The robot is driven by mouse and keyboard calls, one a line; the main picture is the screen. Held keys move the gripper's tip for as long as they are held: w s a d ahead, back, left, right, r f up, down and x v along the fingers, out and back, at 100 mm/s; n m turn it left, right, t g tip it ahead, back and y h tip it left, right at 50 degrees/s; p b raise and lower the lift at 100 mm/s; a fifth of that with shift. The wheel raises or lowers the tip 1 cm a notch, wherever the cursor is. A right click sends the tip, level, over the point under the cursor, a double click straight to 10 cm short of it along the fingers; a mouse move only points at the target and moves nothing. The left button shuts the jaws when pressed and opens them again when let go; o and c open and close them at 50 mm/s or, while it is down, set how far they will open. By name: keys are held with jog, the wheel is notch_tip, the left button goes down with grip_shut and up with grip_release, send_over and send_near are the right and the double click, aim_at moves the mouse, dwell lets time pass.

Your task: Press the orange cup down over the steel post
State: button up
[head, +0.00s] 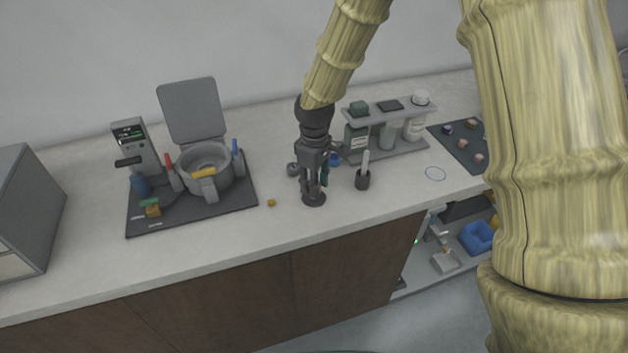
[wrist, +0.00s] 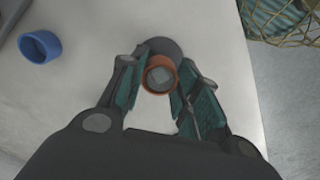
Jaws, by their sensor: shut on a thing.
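The orange cup (wrist: 159,89) shows in the wrist view as an orange ring between the two teal-padded fingers. My gripper (wrist: 160,82) is shut on it. A grey, squarish face shows inside the ring; I cannot tell whether it is the top of the steel post or the cup's own inside. A dark round base (wrist: 163,47) lies beneath and just beyond the cup. In the head view my gripper (head: 314,184) points down over this base (head: 314,200) near the counter's front. The cup and post are hidden by the fingers there, so how far the cup sits down is unclear.
A blue ring (wrist: 40,47) stands on the counter, apart from the gripper. A dark holder (head: 363,181) with a pale upright piece is close on the right. A grey rack (head: 385,150) stands behind it. A pot on a dark mat (head: 190,218) is at left.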

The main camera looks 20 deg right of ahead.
jog(key=shift+f+b, duration=0.35)
jog(key=shift+f, duration=0.8)
dwell(1.4)
jog(key=o, duration=1.5)
jog(key=shift+o, duration=0.2)
jog(key=shift+r, duration=0.15)
jog(key=shift+r+p, duration=3.35)
jog(key=shift+r, duration=0.55)
